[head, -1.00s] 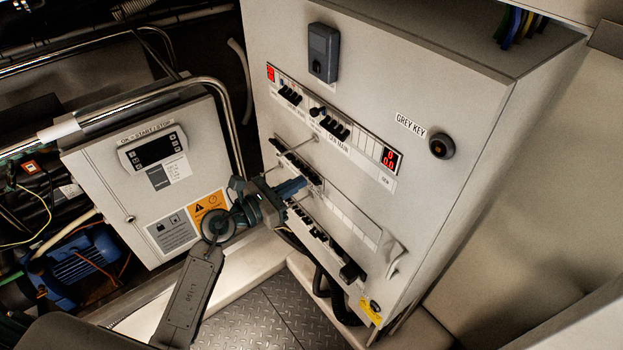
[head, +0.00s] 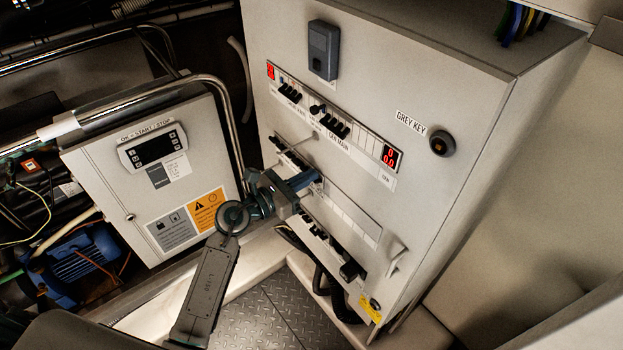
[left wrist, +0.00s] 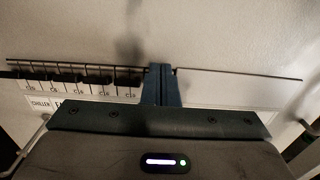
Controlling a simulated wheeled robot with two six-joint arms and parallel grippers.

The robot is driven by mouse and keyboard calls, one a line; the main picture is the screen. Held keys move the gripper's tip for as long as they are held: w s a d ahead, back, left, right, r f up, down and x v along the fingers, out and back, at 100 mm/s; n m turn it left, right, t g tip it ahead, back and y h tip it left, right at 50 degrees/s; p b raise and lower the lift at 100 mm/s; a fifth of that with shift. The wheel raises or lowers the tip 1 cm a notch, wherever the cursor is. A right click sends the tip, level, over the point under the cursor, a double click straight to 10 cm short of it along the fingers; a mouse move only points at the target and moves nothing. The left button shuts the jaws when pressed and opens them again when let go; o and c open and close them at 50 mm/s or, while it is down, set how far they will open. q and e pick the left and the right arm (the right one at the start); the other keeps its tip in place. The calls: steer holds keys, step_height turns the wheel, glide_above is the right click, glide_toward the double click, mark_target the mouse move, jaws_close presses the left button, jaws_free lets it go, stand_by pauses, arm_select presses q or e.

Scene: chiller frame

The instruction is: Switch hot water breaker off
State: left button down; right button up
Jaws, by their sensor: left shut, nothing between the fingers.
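The light grey breaker cabinet (head: 400,85) stands in the middle of the head view. Its middle breaker row (head: 291,156) is partly covered by my left gripper (head: 316,177). The gripper's fingers are shut with nothing between them, and their tips are at this row. In the left wrist view, black breaker switches (left wrist: 75,79) line the left side of a slot, with a CHILLER label (left wrist: 40,104) below. The closed fingers (left wrist: 162,80) cover the right end of the visible switches. No hot water label is readable. Contact with a switch cannot be told.
Two upper switch groups (head: 338,127) and a lower breaker row (head: 322,236) are on the same face. A handle bar (head: 396,259) juts out at lower right. A smaller control box (head: 150,180) and a metal rail (head: 215,85) stand left.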

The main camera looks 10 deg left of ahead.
arm_select(q)
steer(key=f+b+v, duration=0.1)
steer(key=v, duration=0.5)
stand_by(1.0)
steer(key=shift+f, duration=0.1)
